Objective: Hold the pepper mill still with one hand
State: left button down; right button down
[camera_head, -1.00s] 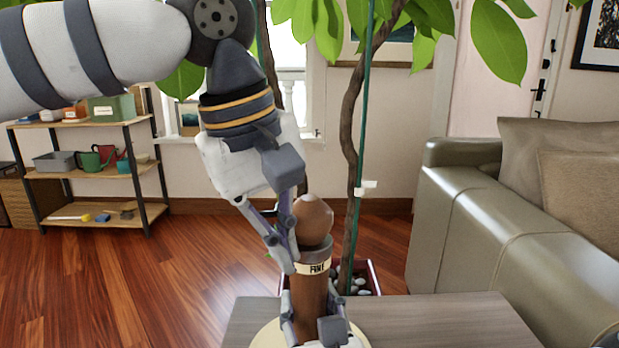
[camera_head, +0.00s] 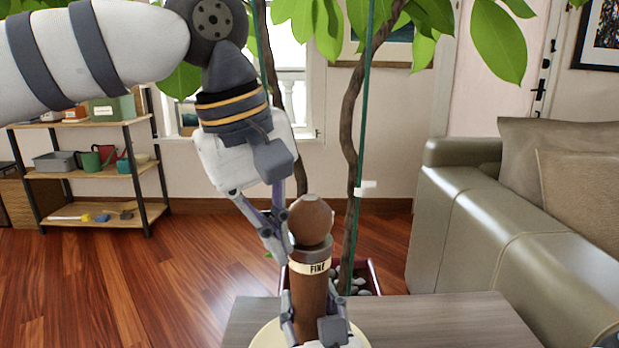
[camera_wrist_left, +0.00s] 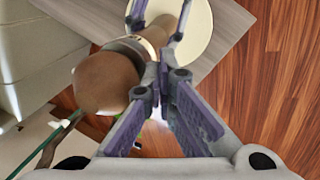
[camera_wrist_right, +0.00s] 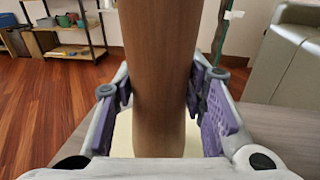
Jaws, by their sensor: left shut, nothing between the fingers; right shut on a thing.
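The brown wooden pepper mill (camera_head: 313,283) stands upright on a round cream plate (camera_head: 266,336), with a rounded head (camera_head: 311,221) and a pale band reading "FINE". My right gripper (camera_wrist_right: 160,88) is shut around the mill's lower body, one finger on each side; in the head view its fingers show low on the mill. My left gripper (camera_head: 281,250) is shut and empty, just left of the mill's neck. The left wrist view shows its closed fingers (camera_wrist_left: 160,78) beside the mill head (camera_wrist_left: 105,83). Whether they touch the mill is unclear.
The plate rests on a grey wooden table (camera_head: 455,325). A potted tree (camera_head: 350,150) with pebbles in its planter stands behind the mill. A green-grey sofa (camera_head: 500,235) is at right and a shelf (camera_head: 95,175) at far left. The table's right part is clear.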

pick_arm(q)
jog(key=shift+w+a, duration=0.25)
jog(key=shift+w, duration=0.35)
pick_arm(e)
jog(key=shift+s+f, duration=0.1)
jog(key=shift+f, duration=0.25)
pick_arm(q)
jog(key=shift+w, duration=0.25)
jog(key=shift+a, duration=0.1)
jog(key=shift+w+d+v, duration=0.1)
jog(key=shift+v, duration=0.9)
jog(key=shift+w+d+v, duration=0.1)
jog(key=shift+w+v, duration=0.05)
jog(key=shift+v, duration=0.8)
jog(key=shift+w+d+v, duration=0.1)
jog(key=shift+v, duration=0.9)
notch_tip(320, 180, down, 6)
jog(key=s+d, duration=0.1)
jog(key=s, duration=0.1)
jog(key=shift+s+d, duration=0.3)
jog(key=shift+s, duration=0.1)
jog(key=shift+w+d+r, duration=0.1)
jog(key=shift+w+d, duration=0.1)
